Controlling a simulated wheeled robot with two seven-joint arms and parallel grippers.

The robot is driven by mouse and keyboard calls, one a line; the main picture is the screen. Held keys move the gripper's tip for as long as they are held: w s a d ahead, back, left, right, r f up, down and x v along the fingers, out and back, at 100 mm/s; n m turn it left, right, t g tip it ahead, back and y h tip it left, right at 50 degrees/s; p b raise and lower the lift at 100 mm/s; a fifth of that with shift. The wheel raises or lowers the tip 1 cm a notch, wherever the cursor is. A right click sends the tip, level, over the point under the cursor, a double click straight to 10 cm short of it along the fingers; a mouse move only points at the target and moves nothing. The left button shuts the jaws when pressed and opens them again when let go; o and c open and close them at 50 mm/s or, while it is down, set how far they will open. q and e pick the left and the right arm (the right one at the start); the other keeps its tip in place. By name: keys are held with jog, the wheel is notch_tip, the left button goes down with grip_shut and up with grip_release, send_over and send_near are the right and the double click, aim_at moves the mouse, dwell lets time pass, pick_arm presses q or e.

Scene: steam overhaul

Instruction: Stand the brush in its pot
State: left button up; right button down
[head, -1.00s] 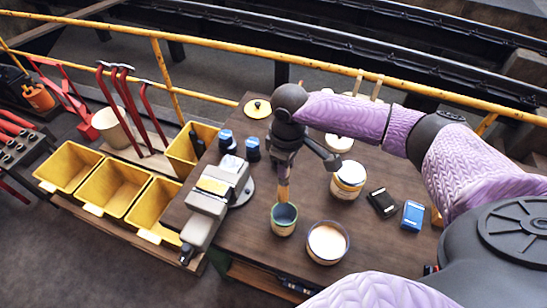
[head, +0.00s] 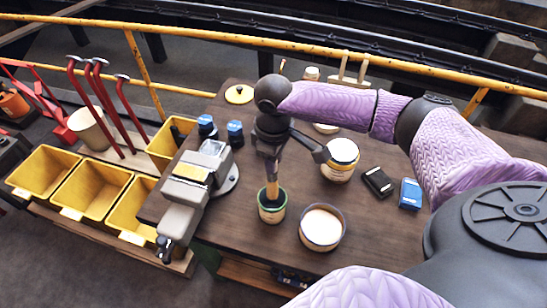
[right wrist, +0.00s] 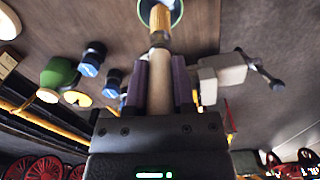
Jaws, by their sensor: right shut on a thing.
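My right gripper (head: 271,160) points down and is shut on the brush (head: 272,188), whose pale handle runs between the fingers. In the right wrist view, the gripper (right wrist: 160,82) grips the handle and the brush (right wrist: 159,28) shows its golden ferrule beyond the fingertips. The pot (head: 271,212), small with a green rim, stands on the table under the gripper. The pot's rim (right wrist: 176,13) also shows at the top of the right wrist view. My left gripper is out of view.
On the wooden table (head: 283,257), an open tin of pale stuff (head: 321,228) stands close right of the pot. A grey vice (head: 190,190) is to the left. A lidded tin (head: 340,160), a black box (head: 377,182) and a blue box (head: 410,193) lie to the right.

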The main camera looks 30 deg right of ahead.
aim_at(274, 177)
jog(key=shift+f+b, duration=1.1)
jog(key=shift+f, duration=2)
jog(key=shift+c, duration=1.9)
grip_release()
notch_tip(274, 177, up, 10)
jog(key=shift+p, duration=0.85)
